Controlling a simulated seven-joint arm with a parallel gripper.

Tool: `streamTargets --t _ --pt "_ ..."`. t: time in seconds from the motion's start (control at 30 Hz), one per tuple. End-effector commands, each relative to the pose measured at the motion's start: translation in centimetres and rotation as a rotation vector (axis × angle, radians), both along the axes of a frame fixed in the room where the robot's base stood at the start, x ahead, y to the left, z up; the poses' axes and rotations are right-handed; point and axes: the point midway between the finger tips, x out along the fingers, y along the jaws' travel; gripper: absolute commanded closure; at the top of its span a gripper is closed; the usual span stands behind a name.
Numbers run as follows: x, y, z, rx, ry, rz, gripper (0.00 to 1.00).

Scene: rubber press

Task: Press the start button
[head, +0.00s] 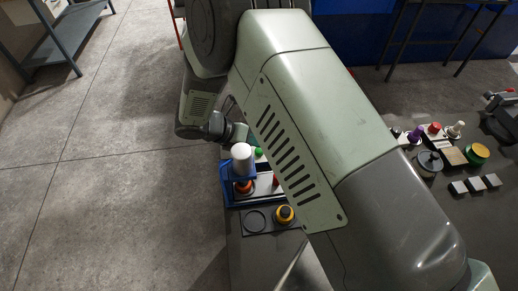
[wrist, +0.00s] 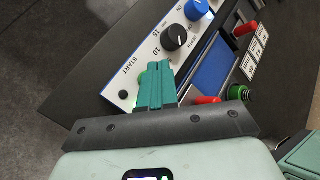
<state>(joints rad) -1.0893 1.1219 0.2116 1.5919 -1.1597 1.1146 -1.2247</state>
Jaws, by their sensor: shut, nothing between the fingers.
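The start panel is a white strip (wrist: 152,57) printed START in the wrist view. A bit of a green button (wrist: 140,79) shows by the START print, at the left edge of my fingertips; most of it is hidden. My gripper (wrist: 157,84) has teal fingers closed together with nothing between them. The fingertips overlap the button in the picture; I cannot tell whether they touch it. In the head view my arm covers much of the bench, and the fingertips cannot be made out.
The panel also carries a black dial (wrist: 174,38) and a blue knob (wrist: 196,10). Red levers (wrist: 245,29) and a green spring-like part (wrist: 240,92) stand to the right.

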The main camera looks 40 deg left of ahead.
Motion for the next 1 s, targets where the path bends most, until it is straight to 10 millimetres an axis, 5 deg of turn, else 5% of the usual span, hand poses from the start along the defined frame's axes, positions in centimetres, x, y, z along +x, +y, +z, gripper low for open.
streamTargets --t 1.0 --pt "0.0 0.0 -1.1 0.000 0.000 0.000 1.00"
